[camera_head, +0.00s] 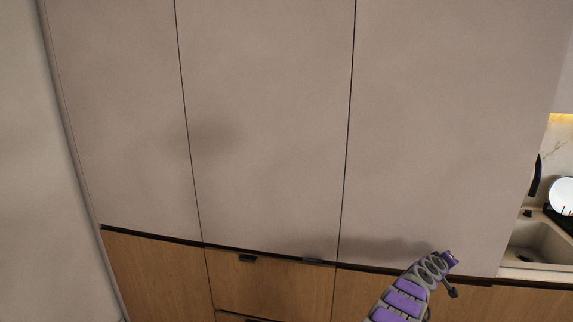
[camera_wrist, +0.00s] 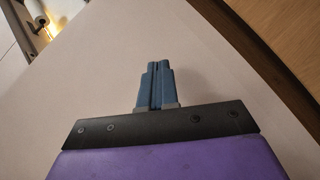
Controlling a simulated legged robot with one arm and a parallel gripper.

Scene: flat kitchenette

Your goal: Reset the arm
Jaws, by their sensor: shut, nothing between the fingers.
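My gripper shows in the wrist view (camera_wrist: 157,68), with its two blue fingers pressed together and nothing between them. In the head view my purple and grey arm (camera_head: 405,295) rises from the bottom edge, right of centre. Its end is in front of the lower part of the tall beige cabinet panels (camera_head: 270,130). I cannot make out the fingers in the head view. No object is held.
Wooden drawers (camera_head: 270,287) with small dark handles run along the bottom. A sink (camera_head: 540,240) with a black tap (camera_head: 536,176) and a white plate (camera_head: 562,196) are at the right edge. A pale wall (camera_head: 45,180) stands at the left.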

